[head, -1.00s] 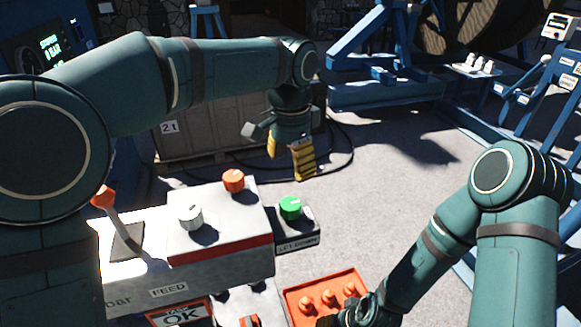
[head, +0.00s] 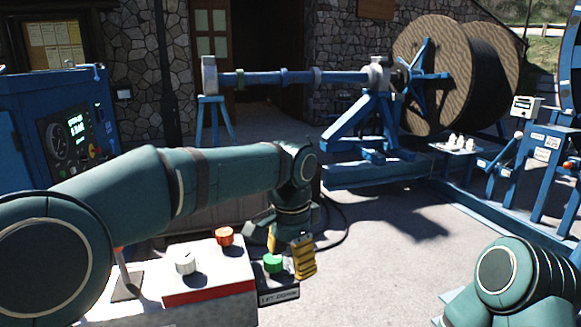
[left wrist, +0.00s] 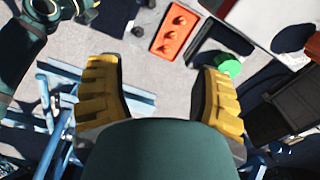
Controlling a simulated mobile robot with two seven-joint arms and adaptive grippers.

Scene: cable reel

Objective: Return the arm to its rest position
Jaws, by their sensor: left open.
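My left arm comes in from the left in the head view, over the control box. Its gripper (head: 290,258) hangs with its yellow fingers pointing down, just behind and beside the green button (head: 273,263). In the left wrist view the two yellow fingers (left wrist: 160,98) stand wide apart with nothing between them. The green button also shows there (left wrist: 228,66), beyond the right finger. My right arm shows at the lower right of the head view; its gripper is outside that frame.
The control box (head: 208,290) carries an orange knob (head: 224,236) and a white knob (head: 185,262). An orange tray (left wrist: 174,31) lies nearby. A big cable reel (head: 436,75) stands at the back. Open pavement (head: 385,255) lies right of the left gripper.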

